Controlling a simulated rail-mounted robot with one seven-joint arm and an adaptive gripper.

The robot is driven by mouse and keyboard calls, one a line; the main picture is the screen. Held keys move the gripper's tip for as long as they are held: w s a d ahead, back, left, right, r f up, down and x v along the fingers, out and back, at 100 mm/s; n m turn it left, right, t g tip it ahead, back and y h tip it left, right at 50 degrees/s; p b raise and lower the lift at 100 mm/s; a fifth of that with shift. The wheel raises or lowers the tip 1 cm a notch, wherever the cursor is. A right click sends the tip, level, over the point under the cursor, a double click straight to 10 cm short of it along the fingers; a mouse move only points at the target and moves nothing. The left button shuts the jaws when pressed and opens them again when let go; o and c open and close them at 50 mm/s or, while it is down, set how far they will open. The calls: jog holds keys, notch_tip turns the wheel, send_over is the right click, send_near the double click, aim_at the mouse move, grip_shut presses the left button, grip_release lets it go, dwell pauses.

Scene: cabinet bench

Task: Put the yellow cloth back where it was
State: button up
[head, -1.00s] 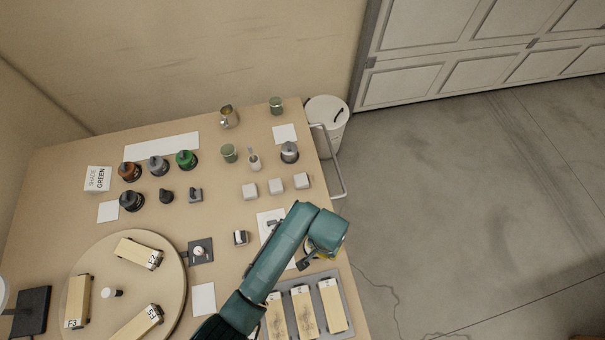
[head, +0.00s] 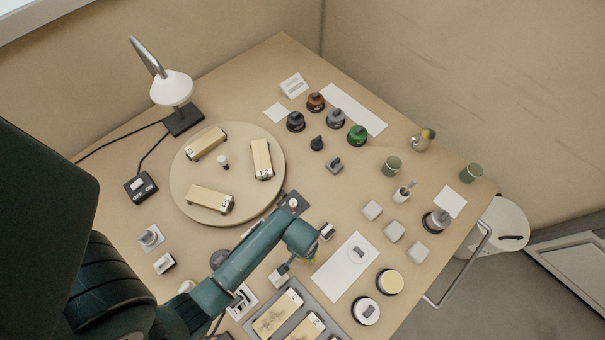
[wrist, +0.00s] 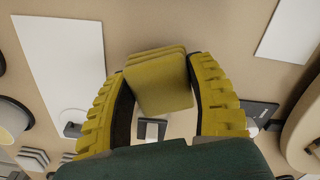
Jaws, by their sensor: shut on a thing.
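The yellow cloth (wrist: 160,84) is a folded, layered olive-yellow square in the wrist view. My gripper (wrist: 158,66) has its two yellow ribbed fingers on either side of the cloth and is shut on it. Bench top shows around the cloth, and it appears held above the surface. The cloth cannot be made out clearly there.
A small white-and-black block (head: 327,231) stands close to my gripper. A white sheet (head: 335,277) with a grey piece lies to its right. The round turntable (head: 187,165) with cream blocks is at the left. A grey tray (head: 318,311) of blocks is in front. Jars (head: 357,136) stand behind.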

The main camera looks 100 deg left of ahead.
jog(key=shift+f+b, duration=0.45)
jog(key=shift+f, duration=1.4)
jog(key=o, duration=1.1)
notch_tip(320, 180, up, 12)
jog(key=p, duration=0.3)
jog(key=shift+s+r, duration=0.1)
jog(key=shift+r, duration=0.05)
